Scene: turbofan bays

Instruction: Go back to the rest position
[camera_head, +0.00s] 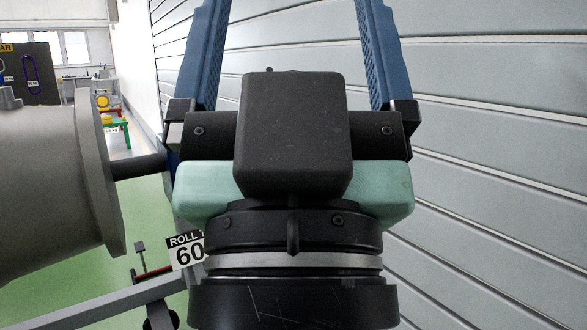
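My gripper (290,40) fills the middle of the view, seen from behind its black and pale green body. Its two blue fingers point up the picture and stand wide apart. The fingertips are cut off by the top edge. Nothing shows between the visible parts of the fingers except the grey slatted wall behind. No rest position is marked in view.
A large grey flanged cylinder (50,190) is close on the left, with a dark shaft reaching behind my gripper. A grey slatted wall (490,150) fills the right. A "60" label (188,250) sits low left. Green floor (80,285) shows beneath.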

